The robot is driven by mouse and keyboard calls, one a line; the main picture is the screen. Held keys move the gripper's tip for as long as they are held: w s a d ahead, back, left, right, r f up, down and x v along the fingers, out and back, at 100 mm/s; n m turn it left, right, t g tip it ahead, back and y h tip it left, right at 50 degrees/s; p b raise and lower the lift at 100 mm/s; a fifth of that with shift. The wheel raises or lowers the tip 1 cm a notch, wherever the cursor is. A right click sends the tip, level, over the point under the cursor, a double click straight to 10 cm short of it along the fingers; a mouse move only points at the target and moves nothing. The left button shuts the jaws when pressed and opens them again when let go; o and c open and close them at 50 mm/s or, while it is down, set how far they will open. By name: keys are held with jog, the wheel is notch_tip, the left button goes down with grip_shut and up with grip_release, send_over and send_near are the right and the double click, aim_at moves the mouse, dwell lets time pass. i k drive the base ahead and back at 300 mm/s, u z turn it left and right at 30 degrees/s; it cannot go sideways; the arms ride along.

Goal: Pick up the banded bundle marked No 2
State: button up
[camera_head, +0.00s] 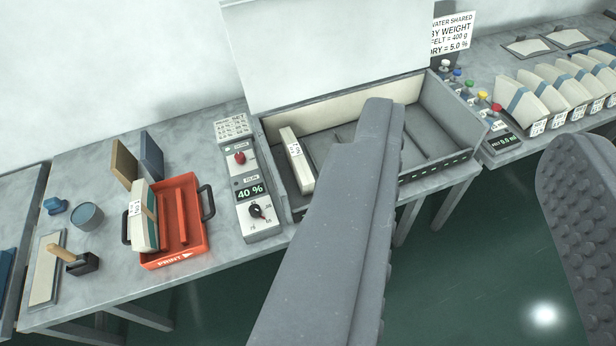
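My gripper (472,125) is open and empty, its two grey fingers wide apart, with the left one crossing the middle of the view. On the far right bench stands a row of several cream bundles (556,88) with blue bands and small white tags. Another cream bundle (143,217) with a teal band and a tag lies in an orange tray (179,258) at left. A cream tagged block (298,165) lies in the grey open-lidded machine (440,112). The tags are too small to read, so I cannot tell which is No 2. My left finger hides part of the machine.
A control box (252,185) showing 40 % stands left of the machine. Colored knobs (470,83) and a small display (503,141) sit at its right. A blue cup (87,215) and a wood-handled tool (73,258) lie at far left. Green floor (480,270) is clear in front.

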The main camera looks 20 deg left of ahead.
aim_at(299, 167)
jog(key=u, duration=0.2)
jog(key=i, duration=0.85)
jog(key=z, duration=0.15)
